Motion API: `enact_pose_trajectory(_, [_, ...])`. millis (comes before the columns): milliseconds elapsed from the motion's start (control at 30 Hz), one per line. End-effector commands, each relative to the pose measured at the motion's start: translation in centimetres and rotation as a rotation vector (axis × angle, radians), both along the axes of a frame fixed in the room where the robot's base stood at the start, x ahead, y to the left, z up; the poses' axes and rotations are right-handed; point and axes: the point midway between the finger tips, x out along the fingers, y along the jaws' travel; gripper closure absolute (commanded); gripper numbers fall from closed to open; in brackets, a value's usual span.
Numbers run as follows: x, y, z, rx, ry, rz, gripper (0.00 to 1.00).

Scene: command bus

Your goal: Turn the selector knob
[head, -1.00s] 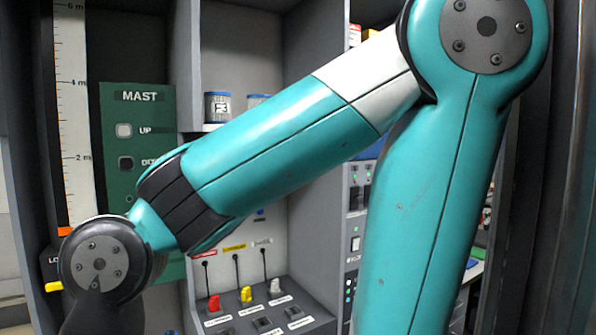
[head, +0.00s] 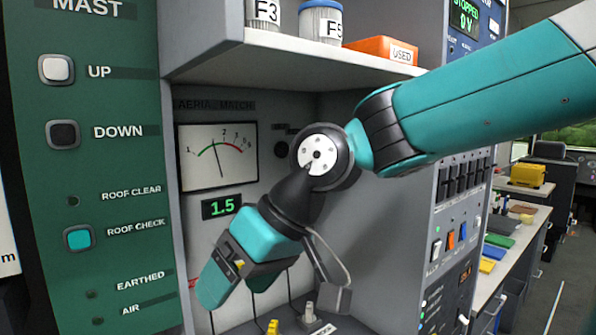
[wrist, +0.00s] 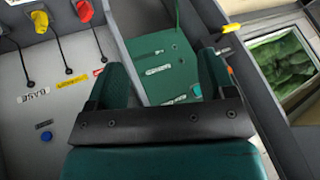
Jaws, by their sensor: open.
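No knob with a readable selector label shows. In the head view a small dark round knob (head: 281,149) sits on the grey AERIAL MATCH panel (head: 213,104), right of the meter and just left of my wrist joint. In the wrist view a blue round knob (wrist: 45,136) sits on a grey panel, left of my fingers. I cannot tell which is the selector. My gripper (head: 236,288) is open, pointing down in front of the panel's lower part, and hides some of it. In the wrist view my gripper (wrist: 160,72) has nothing between its fingers.
The needle meter (head: 217,157) stands above a green 1.5 display (head: 221,206). A green MAST panel (head: 95,210) is at left. A shelf (head: 290,52) with canisters overhangs above. Yellow (head: 273,327) and white (head: 309,312) plugs with cables are below my gripper.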

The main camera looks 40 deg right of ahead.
Motion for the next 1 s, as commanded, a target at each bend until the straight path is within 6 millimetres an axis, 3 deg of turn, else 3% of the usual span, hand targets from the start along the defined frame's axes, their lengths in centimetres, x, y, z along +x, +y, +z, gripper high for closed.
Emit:
enact_pose_trajectory(33, [3.2, -2.3, -1.7, 0.050, -0.084, -0.121, 0.23])
enact_pose_trajectory(100, [6.7, -5.5, -0.6, 0.123, -0.204, -0.267, 0.23])
enact_pose_trajectory(200, [10.0, -10.9, 1.7, 0.213, -0.380, -0.452, 0.23])
enact_pose_trajectory(300, [11.3, -16.3, 4.2, 0.283, -0.551, -0.597, 0.23])
enact_pose_trajectory(400, [11.1, -20.5, 6.6, 0.332, -0.699, -0.693, 0.23])
enact_pose_trajectory(500, [10.2, -23.3, 8.5, 0.361, -0.809, -0.751, 0.23])
enact_pose_trajectory(600, [9.5, -24.9, 9.9, 0.377, -0.877, -0.779, 0.23])
enact_pose_trajectory(767, [9.4, -25.6, 11.0, 0.389, -0.916, -0.790, 0.23])
enact_pose_trajectory(1000, [13.0, -25.2, 11.2, 0.393, -0.911, -0.785, 0.23])
